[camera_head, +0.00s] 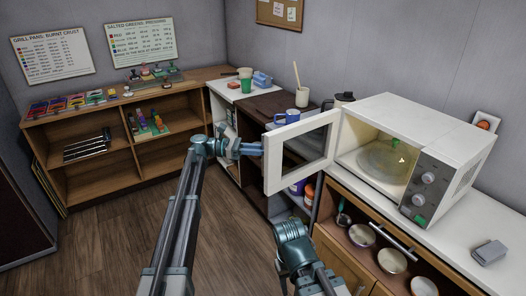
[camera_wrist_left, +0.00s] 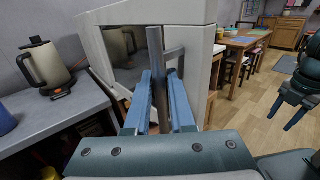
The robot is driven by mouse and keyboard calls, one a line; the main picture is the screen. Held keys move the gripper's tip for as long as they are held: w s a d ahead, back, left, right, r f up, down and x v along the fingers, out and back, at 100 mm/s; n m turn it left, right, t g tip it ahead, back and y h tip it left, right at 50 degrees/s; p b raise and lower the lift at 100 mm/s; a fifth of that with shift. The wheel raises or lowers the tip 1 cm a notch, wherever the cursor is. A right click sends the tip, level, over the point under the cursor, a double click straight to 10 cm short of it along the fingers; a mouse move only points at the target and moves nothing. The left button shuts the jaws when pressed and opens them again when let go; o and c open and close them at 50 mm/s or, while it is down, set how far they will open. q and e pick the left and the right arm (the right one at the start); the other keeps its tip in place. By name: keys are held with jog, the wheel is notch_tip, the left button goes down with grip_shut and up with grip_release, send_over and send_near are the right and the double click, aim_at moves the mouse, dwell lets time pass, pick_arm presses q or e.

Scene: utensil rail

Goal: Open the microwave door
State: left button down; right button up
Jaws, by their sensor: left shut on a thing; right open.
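The white microwave (camera_head: 455,140) stands on the counter at the right. Its door (camera_head: 272,165) is swung wide open to the left, and the lit inside shows a glass turntable (camera_head: 383,160). My left gripper (camera_head: 255,149) is at the door's free edge, shut on the grey door handle, mostly hidden in the head view. In the left wrist view the upright handle (camera_wrist_left: 157,60) stands between the blue fingers (camera_wrist_left: 162,100). My right gripper (camera_head: 290,230) is open and empty, low in front of the counter, below the door; it also shows in the left wrist view (camera_wrist_left: 297,112).
A kettle (camera_wrist_left: 45,62) stands on the counter behind the door. A blue mug (camera_head: 291,115) and a utensil pot (camera_head: 301,97) are nearby. Below the microwave, an open shelf holds metal bowls (camera_head: 362,235). The wooden floor (camera_head: 115,240) at left is clear.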

pick_arm(q)
jog(key=c, duration=1)
grip_release()
jog(key=shift+w+d, duration=0.1)
jog(key=shift+d, duration=0.1)
jog(key=shift+c, duration=0.2)
jog(key=shift+a, duration=0.15)
jog(key=a, duration=1.3)
jog(key=shift+w+a, duration=0.3)
jog(key=shift+w, duration=0.15)
